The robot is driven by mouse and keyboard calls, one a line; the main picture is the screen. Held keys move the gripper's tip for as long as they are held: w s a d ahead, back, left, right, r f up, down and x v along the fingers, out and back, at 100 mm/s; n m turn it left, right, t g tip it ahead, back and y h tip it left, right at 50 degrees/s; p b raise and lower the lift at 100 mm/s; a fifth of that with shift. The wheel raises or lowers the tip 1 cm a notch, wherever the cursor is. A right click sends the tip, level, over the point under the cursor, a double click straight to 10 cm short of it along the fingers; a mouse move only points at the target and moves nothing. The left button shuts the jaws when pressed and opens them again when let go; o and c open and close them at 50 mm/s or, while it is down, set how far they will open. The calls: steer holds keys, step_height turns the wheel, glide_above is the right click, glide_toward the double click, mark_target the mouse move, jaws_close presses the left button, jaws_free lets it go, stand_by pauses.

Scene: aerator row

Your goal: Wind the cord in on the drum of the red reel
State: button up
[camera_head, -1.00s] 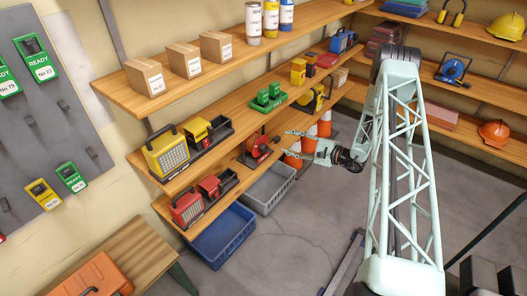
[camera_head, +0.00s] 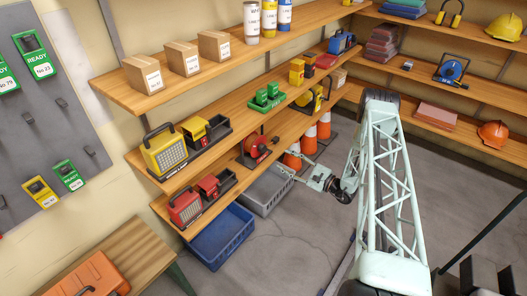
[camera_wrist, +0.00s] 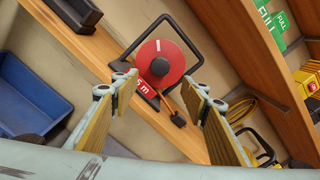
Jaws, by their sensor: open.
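The red reel (camera_head: 255,145) stands on the lower wooden shelf, in a dark frame. In the wrist view the red reel (camera_wrist: 160,62) shows its round red face with a white mark and a dark centre. A short cord with a dark plug (camera_wrist: 179,119) hangs from it over the shelf board. My gripper (camera_head: 285,174) is open and empty, apart from the reel and in front of the shelf edge. In the wrist view my gripper (camera_wrist: 162,90) has its two fingers spread on either side below the reel. The back of the drum is hidden.
A grey crate (camera_head: 267,190) and a blue crate (camera_head: 222,237) stand on the floor below. Orange cones (camera_head: 308,140) stand to the right of the reel. A red lamp (camera_head: 186,208) is to its left on the same shelf. Open floor lies in front.

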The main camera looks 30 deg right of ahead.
mark_target(264, 150)
steer(key=shift+w, duration=0.1)
steer(key=shift+b+x, duration=0.6)
steer(key=shift+x, duration=6.2)
steer(key=shift+c, duration=0.7)
steer(key=shift+a, duration=0.1)
steer(key=c, duration=0.7)
